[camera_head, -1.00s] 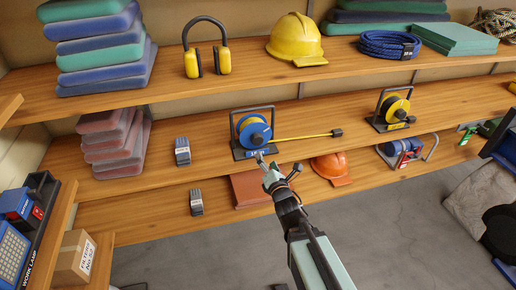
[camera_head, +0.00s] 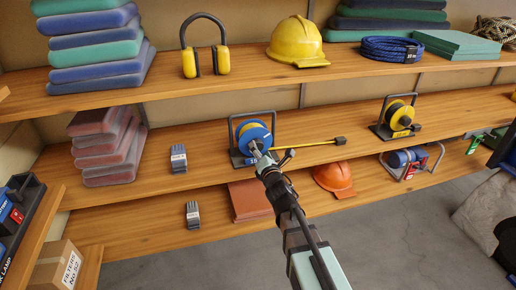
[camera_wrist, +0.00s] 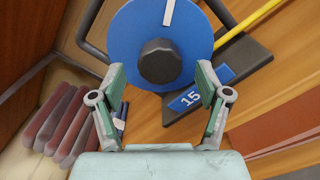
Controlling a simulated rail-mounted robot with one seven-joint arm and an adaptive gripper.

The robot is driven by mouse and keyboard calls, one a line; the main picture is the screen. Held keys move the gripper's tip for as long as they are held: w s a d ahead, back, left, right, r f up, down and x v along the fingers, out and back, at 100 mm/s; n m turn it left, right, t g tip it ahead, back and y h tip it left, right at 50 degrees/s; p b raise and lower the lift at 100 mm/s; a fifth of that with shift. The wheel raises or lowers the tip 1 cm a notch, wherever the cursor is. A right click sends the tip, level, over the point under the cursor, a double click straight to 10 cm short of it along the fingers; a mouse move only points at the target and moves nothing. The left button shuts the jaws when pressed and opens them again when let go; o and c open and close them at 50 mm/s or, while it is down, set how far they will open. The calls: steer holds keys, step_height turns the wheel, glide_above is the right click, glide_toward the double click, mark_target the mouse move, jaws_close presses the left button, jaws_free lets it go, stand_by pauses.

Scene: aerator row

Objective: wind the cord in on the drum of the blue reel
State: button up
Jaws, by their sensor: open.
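The blue reel (camera_head: 254,133) stands on the middle shelf, with a blue side disc, a yellow drum behind it and a dark frame. In the wrist view, the blue disc (camera_wrist: 185,20) faces me, with a dark round knob (camera_wrist: 160,61) and a white stripe on it. The yellow cord (camera_head: 303,144) runs out to the right along the shelf and ends in a black plug (camera_head: 340,141). My gripper (camera_head: 257,150) is in front of the reel; in the wrist view its fingers (camera_wrist: 158,90) are spread on either side of the knob, with nothing between them gripped.
A yellow reel (camera_head: 399,115) stands further right on the same shelf. Red cushions (camera_head: 105,145) are stacked at left. The shelf between the cushions and the reel holds only a small grey item (camera_head: 179,158).

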mark_target(258, 146)
steer(key=shift+x, duration=1.55)
steer(key=c, duration=1.2)
steer(key=shift+o, duration=0.2)
steer(key=shift+m, duration=0.4)
